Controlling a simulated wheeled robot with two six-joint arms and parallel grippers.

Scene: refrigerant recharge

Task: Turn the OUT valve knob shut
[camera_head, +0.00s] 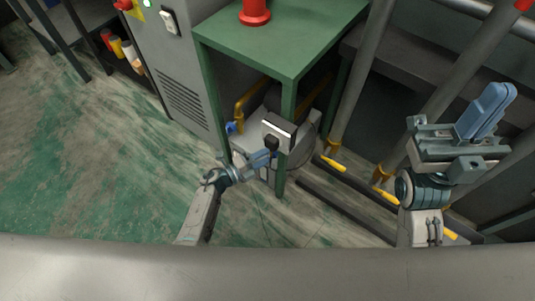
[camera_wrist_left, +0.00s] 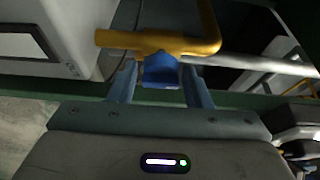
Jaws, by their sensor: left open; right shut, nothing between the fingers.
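A blue valve knob (camera_wrist_left: 160,70) sits on a yellow pipe fitting (camera_wrist_left: 150,42) in the left wrist view. My left gripper (camera_wrist_left: 160,76) is open, with one blue finger on each side of the knob. Small gaps seem to show beside the knob; contact is hard to tell. My right gripper (camera_head: 497,97) is raised at the right, shut and empty.
A grey cabinet (camera_head: 182,70) stands left of the table. Grey pipes (camera_head: 362,75) with yellow handles (camera_head: 333,163) stand to the right. A red object (camera_head: 255,12) stands on the tabletop. A white unit (camera_wrist_left: 40,45) is close beside the left gripper. The floor at left is clear.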

